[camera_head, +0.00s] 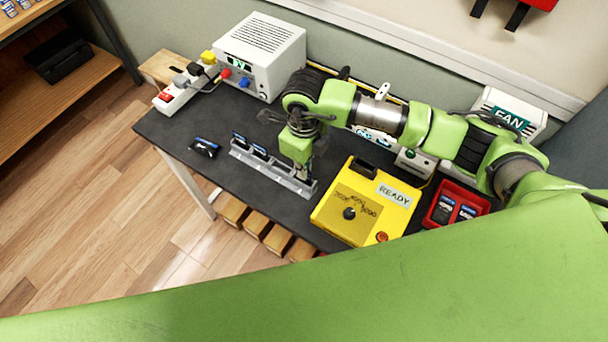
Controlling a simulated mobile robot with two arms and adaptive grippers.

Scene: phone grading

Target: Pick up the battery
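A grey slotted rack (276,176) lies on the dark table, with small dark blue-edged pieces (259,151) standing in its left part. They may be batteries, but are too small to tell. A similar dark piece (205,147) lies flat on the table left of the rack. Two more dark pieces (445,209) lie in a red tray (431,222) at the right. My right gripper (304,174) points down over the rack's right end. Its fingertips are small and partly hidden, so its opening and any held piece cannot be told. My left gripper is not in view.
A yellow box marked READY (341,222) stands right of the rack. A white device (266,57) and a power strip (172,98) are at the back left. A FAN box (503,113) is at the back right. The table's front left is mostly clear.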

